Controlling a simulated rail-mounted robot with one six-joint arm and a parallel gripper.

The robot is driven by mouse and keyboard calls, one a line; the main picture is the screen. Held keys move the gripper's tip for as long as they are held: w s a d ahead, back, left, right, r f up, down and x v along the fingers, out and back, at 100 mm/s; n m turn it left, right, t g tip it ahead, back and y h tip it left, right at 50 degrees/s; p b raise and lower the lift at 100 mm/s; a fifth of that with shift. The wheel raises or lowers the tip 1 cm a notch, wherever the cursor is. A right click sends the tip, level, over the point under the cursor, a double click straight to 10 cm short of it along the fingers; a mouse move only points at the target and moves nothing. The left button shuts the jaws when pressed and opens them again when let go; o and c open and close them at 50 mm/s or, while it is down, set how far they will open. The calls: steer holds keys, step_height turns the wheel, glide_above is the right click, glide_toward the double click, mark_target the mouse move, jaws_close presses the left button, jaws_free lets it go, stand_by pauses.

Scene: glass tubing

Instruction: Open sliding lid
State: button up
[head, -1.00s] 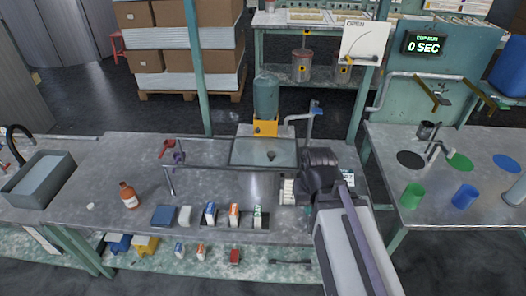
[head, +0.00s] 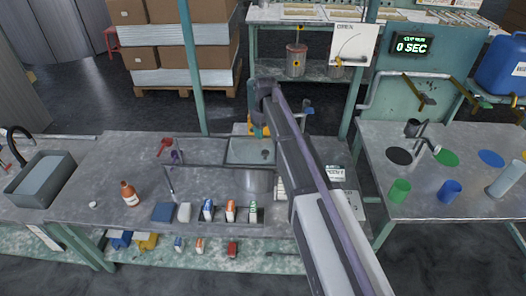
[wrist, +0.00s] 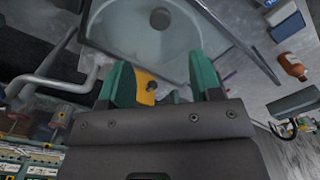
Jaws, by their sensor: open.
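A pale, glassy tray-like panel (head: 248,151) with a dark round spot (head: 264,154) is set at the back of the bench, and I take it for the sliding lid's place. It fills the top of the wrist view (wrist: 120,38), with the round spot (wrist: 160,18) near its upper middle. Just behind it stands a machine with a yellow base (head: 251,129); my arm hides most of its green body. My gripper (wrist: 163,80) is open, its two green fingers apart at the panel's near edge in the wrist view. A yellow part (wrist: 145,88) shows between them. Contact cannot be told.
A brown bottle (head: 129,194) and sink (head: 42,180) are at left.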

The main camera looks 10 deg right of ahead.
mark_target(265, 152)
step_height(265, 152, down, 10)
steer(key=b, duration=0.9)
steer(key=shift+f, duration=0.2)
steer(key=shift+r, duration=0.1)
jaws_close()
